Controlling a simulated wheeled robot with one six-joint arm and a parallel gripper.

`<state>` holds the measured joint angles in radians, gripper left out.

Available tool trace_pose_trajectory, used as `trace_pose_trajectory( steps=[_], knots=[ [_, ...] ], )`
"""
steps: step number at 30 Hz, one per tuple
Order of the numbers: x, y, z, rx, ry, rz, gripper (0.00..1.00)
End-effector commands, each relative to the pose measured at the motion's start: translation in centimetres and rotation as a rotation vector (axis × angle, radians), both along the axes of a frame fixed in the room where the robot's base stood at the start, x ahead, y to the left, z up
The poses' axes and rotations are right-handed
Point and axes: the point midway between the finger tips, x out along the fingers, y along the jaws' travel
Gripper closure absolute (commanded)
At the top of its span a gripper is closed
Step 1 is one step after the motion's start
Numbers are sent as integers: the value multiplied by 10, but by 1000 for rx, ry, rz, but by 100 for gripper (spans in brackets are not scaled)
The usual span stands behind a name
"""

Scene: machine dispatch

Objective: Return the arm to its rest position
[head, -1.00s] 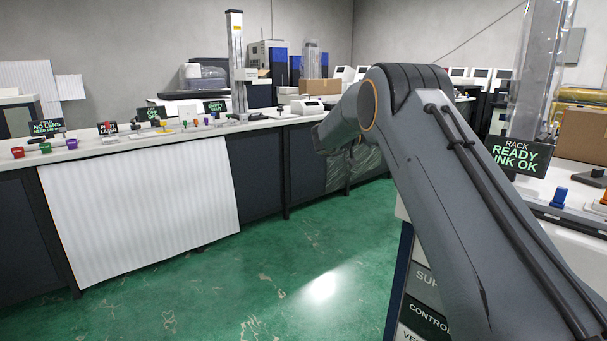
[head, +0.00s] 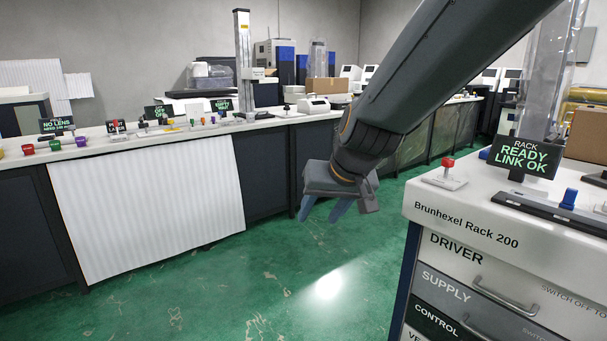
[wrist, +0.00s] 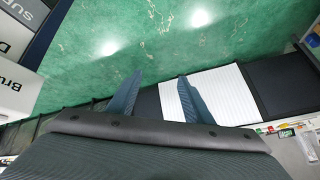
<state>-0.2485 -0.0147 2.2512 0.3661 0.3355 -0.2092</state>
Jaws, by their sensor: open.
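My gripper (head: 338,208) hangs over the green floor in the head view, to the left of the rack cabinet, with its blue fingers pointing down. The fingers are apart and nothing is between them. In the wrist view the two fingers of my gripper (wrist: 156,97) stand apart, with floor and a bench front behind them. My arm reaches in from the top right of the head view and bends down at the wrist.
The Brunhexel rack cabinet (head: 460,207) stands at right, with a red-knobbed lever (head: 447,172) and a READY LINK OK sign (head: 524,157) on top. A long bench (head: 275,120) with instruments runs along the back and left. The green floor (head: 250,290) between is clear.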

Motion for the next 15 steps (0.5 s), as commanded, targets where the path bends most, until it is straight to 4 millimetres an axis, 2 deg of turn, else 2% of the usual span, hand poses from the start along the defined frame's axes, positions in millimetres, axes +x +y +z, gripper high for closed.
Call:
trace_pose_trajectory(
  steps=[1,3,6,9,15],
  knots=[
    [-33,-4,-11,-21,66,23,54],
    [-74,-12,-25,-50,156,47,54],
    [-123,-25,-40,-94,264,68,54],
    [-164,-38,-52,-135,351,82,54],
    [-233,-66,-68,-216,498,94,54]
  ],
)
